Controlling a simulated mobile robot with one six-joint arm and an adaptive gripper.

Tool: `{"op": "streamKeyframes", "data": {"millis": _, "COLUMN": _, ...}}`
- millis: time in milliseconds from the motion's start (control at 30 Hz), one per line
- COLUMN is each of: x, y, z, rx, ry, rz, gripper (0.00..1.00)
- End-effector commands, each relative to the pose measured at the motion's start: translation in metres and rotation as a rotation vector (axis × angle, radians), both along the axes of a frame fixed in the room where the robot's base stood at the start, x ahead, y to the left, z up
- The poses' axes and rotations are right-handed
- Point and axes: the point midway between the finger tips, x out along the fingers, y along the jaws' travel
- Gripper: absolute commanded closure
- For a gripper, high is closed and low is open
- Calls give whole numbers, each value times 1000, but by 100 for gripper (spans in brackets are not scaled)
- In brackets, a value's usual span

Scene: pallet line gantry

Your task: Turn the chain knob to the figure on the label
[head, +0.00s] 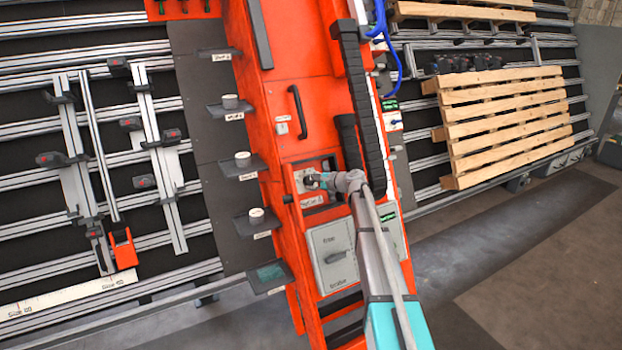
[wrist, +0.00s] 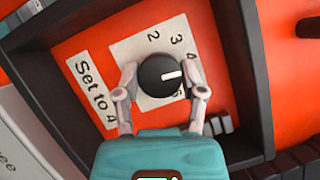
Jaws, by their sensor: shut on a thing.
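The chain knob (wrist: 158,80) is black and round with a white pointer line, in the wrist view. Its pointer faces right, toward the side of the dial plate (wrist: 124,50) where the right finger stands. The figures 2 and 3 show above the knob; 4 and 5 on the right are partly covered by that finger, so the exact figure pointed at is hard to tell. The label (wrist: 91,88) to the left reads "Set to 4". My gripper (wrist: 163,68) is shut on the knob, one finger on each side. In the head view my gripper (head: 312,181) reaches the recess in the orange column.
A dark frame (wrist: 236,75) surrounds the recess closely. In the head view, a grey switch box (head: 332,256) sits below on the orange column (head: 293,62). Small shelves with round pieces stand at left; a wooden pallet (head: 508,120) leans at right. Floor at lower right is clear.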

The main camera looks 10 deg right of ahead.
Motion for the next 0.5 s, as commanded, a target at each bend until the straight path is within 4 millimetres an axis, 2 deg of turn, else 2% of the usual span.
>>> {"op": "streamKeyframes", "data": {"millis": 500, "x": 2, "y": 0, "z": 1, "rx": -97, "ry": -35, "rz": 52, "gripper": 95}}
